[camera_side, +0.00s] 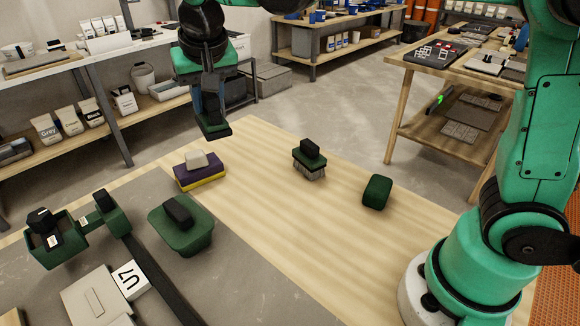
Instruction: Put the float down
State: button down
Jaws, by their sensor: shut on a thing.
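A green brush (310,160) and a green pad (377,192) lie on the board (270,200).

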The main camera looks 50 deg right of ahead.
jog(key=w+d+f+m+h, duration=0.1)
jog(key=w+d+f+m, duration=0.15)
jog(key=d, duration=0.35)
jog(key=w+d+f+m+g, duration=0.1)
jog(key=w+d+f, duration=0.3)
jog(key=d, duration=0.3)
jog(key=w+d+f+m+h, duration=0.1)
jog(key=w+d+f+m, duration=0.15)
jog(key=d, duration=0.35)
jog(key=shift+n, duration=0.4)
jog(key=f, duration=0.7)
jog(key=shift+w+d+f, duration=0.2)
jog(key=shift+w+f, duration=0.15)
jog(key=shift+f, duration=0.45)
jog(key=shift+f, duration=0.1)
jog(key=c, duration=0.7)
grip_release()
jog(key=shift+o, duration=0.2)
